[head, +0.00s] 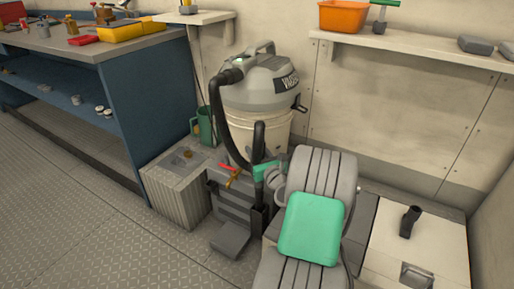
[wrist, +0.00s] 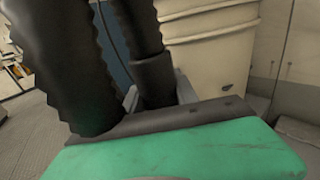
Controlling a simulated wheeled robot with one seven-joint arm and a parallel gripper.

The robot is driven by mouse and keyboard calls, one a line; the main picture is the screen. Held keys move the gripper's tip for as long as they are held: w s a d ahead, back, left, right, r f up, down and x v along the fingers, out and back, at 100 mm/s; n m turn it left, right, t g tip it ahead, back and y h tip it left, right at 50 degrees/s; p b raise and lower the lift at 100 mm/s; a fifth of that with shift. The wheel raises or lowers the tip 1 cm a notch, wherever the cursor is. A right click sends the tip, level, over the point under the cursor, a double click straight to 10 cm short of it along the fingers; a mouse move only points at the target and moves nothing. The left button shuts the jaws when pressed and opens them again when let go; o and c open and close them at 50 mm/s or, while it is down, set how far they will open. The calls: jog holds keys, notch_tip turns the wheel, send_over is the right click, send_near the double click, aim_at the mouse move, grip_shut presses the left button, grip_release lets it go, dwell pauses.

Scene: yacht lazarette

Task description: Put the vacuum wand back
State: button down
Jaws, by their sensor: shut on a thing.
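The vacuum wand (head: 259,140) is a dark upright tube in front of the vacuum (head: 262,85), a grey-topped, cream-drummed machine. A ribbed black hose (head: 229,115) loops from the vacuum's top down beside it. My gripper (head: 259,168), with a green part, is shut on the wand around its middle. In the wrist view the wand's dark collar (wrist: 153,80) stands between my grey fingers (wrist: 156,100), with the thick hose (wrist: 65,60) close on the left. The wand's lower part runs down by a dark grey box; its lower end is partly hidden. A flat grey piece (head: 231,239) lies near the floor there.
A brass valve with red handle (head: 230,169) is close left of my gripper. A ribbed grey block (head: 178,185) and green jug (head: 203,127) stand left. A white locker (head: 420,255) with a black nozzle (head: 410,221) is right. Floor at left is clear.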

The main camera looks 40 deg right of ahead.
jog(key=shift+f, duration=0.3)
notch_tip(320, 180, down, 2)
jog(key=shift+s+f+b, duration=0.15)
jog(key=shift+f+b, duration=0.1)
jog(key=shift+b, duration=0.6)
jog(key=shift+p, duration=0.35)
jog(key=c, duration=0.9)
grip_release()
jog(key=shift+o, duration=0.2)
jog(key=shift+s+f, duration=0.1)
